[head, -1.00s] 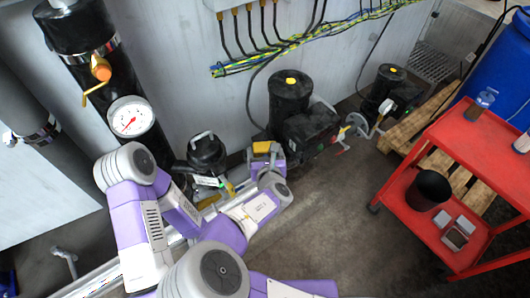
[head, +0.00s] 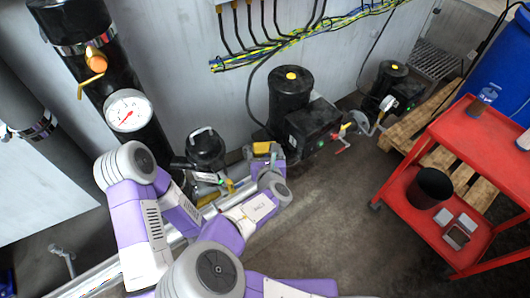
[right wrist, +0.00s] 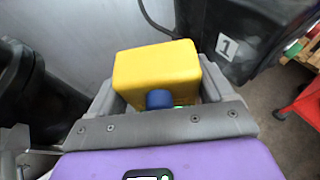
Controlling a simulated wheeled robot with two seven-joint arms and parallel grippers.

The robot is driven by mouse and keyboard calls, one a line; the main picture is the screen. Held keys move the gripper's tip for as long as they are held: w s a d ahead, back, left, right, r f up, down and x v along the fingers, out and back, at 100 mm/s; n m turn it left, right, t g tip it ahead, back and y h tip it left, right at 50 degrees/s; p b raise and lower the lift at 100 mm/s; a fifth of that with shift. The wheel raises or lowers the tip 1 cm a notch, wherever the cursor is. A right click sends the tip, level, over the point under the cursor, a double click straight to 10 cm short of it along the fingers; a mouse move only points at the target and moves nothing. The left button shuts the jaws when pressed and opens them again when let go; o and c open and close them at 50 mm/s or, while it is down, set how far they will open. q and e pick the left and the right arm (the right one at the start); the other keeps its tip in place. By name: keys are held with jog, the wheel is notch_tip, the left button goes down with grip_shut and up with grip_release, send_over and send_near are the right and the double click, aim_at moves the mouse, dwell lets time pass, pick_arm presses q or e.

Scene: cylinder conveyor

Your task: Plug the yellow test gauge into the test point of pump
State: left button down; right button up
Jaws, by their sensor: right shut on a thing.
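The yellow test gauge (head: 262,148) is a small yellow block held in my right gripper (head: 266,160), beside the wall and left of the larger pump. In the right wrist view the gauge (right wrist: 155,68) sits between the grey fingers of my right gripper (right wrist: 160,85), with a blue round part on its near side. The larger black pump (head: 288,97) has a yellow cap and stands upright to the right. In the right wrist view a dark housing with a white "1" label (right wrist: 228,46) is at the upper right, apart from the gauge. I cannot make out the test point. My left gripper is not in view.
A smaller black pump (head: 392,80) stands farther right. A red trolley (head: 455,125) and wooden pallet (head: 425,150) are at the right. A black pipe with a white dial (head: 129,111) and a black canister (head: 206,148) are left. The middle floor is clear.

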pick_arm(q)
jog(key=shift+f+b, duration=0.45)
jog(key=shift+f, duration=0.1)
pick_arm(e)
jog(key=shift+f, duration=0.65)
jog(key=o, duration=1.1)
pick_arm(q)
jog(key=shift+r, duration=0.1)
